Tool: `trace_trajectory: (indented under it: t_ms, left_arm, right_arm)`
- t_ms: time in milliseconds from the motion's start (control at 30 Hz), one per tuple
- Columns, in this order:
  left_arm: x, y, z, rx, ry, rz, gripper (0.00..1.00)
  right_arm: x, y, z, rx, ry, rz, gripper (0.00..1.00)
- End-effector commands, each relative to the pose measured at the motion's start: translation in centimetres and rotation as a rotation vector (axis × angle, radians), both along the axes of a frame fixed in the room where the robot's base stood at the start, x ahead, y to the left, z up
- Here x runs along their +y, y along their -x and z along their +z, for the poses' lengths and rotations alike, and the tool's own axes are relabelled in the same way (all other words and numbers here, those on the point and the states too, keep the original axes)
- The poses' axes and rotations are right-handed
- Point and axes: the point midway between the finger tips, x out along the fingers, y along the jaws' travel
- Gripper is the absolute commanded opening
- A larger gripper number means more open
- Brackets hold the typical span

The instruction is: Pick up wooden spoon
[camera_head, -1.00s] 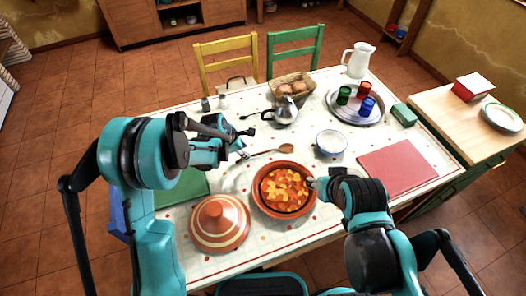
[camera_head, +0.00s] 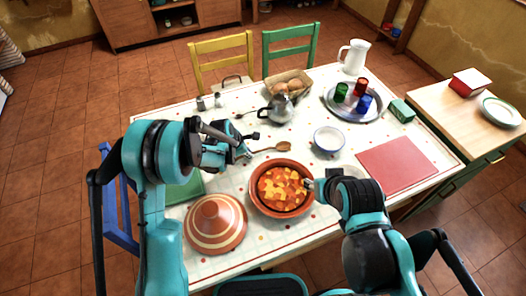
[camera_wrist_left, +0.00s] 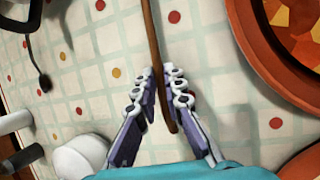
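The wooden spoon (camera_head: 283,146) lies across the tablecloth above the stew dish, its bowl to the right and its handle running left to my left gripper (camera_head: 247,153). In the left wrist view the brown handle (camera_wrist_left: 152,35) runs between the two fingers of the left gripper (camera_wrist_left: 160,74). The finger pads close in on both sides of the handle, and its end sticks out toward the camera. The spoon looks still at table level. My right gripper (camera_head: 310,184) is at the right rim of the stew dish; its fingers are too small to judge.
The stew dish (camera_head: 256,203) and striped tagine lid (camera_head: 215,224) stand in front. A kettle (camera_head: 279,109) is behind the spoon and a white bowl (camera_head: 329,140) to its right. A red board (camera_head: 397,165) and tray (camera_head: 366,117) lie further right.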

Motion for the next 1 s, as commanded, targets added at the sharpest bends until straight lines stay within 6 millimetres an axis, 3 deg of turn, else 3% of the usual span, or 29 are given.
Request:
trace_trajectory:
  t_ms: [467, 733, 1000]
  left_arm:
    - [0.0, 0.0, 0.5, 0.0, 0.0, 0.0, 0.0]
    - [0.0, 0.0, 4.2, 0.001, 0.0, -0.001, 0.0]
    - [-5.4, 1.7, 7.6, 0.001, 0.0, -0.006, 0.0]
  right_arm:
    - [0.0, 0.0, 0.2, 0.0, 0.0, 0.0, 0.4]
    - [0.0, 0.0, 1.8, 0.0, 0.0, 0.0, 0.4]
    - [0.0, 0.0, 3.3, 0.0, 0.0, 0.0, 0.4]
